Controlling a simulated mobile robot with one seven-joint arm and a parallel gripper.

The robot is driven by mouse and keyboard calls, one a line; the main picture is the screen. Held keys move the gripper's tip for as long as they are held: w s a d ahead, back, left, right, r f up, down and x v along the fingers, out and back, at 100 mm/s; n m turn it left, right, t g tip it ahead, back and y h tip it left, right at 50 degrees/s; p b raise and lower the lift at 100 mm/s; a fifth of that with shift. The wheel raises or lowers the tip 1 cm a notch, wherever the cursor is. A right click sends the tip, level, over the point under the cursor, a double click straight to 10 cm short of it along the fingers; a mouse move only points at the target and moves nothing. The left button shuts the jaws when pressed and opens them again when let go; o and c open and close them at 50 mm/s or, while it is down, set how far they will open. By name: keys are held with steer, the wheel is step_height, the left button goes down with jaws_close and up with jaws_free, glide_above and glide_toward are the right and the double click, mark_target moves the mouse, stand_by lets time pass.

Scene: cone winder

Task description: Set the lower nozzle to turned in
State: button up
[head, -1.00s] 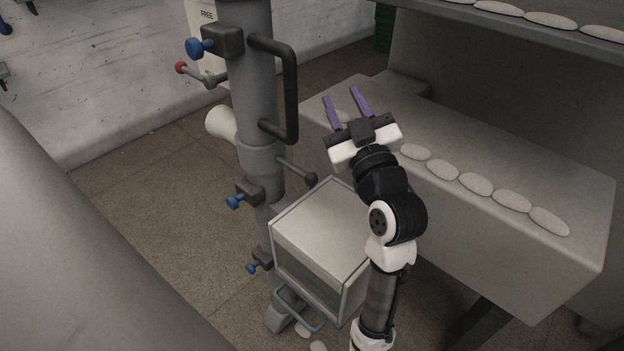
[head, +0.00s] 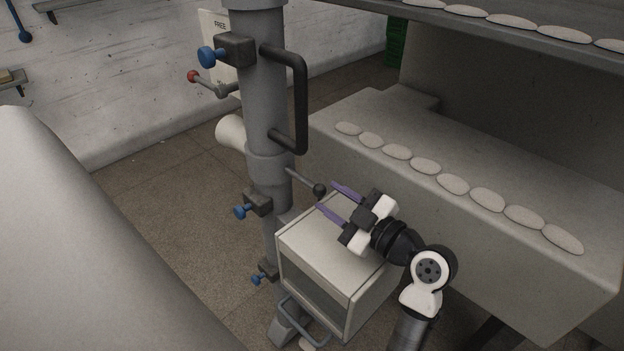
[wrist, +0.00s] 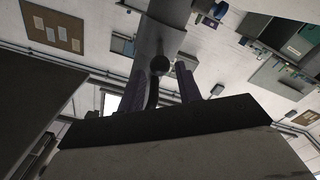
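A grey column (head: 268,135) stands left of centre in the head view. A thin rod with a dark ball end (head: 319,190) sticks out of its lower part to the right. I cannot tell for certain which fitting is the lower nozzle; this rod may be it. The ball also shows in the wrist view (wrist: 159,65), ahead and between the two purple fingers. My gripper (head: 327,195) is open, with its fingertips close to the ball, above the pale box. I cannot tell if a finger touches the ball. Nothing is held.
A pale box (head: 335,240) sits below my gripper, beside the column. Blue knobs (head: 206,56), a black handle (head: 300,95), a red-tipped lever (head: 194,76) and a white cone (head: 231,130) are on or by the column. A ledge with several pale oval pieces (head: 425,166) runs to the right.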

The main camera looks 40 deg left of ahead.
steer(key=a, duration=0.2)
steer(key=a+p, duration=0.1)
steer(key=a, duration=0.3)
steer(key=shift+w+a, duration=0.2)
steer(key=shift+w, duration=0.05)
jaws_close()
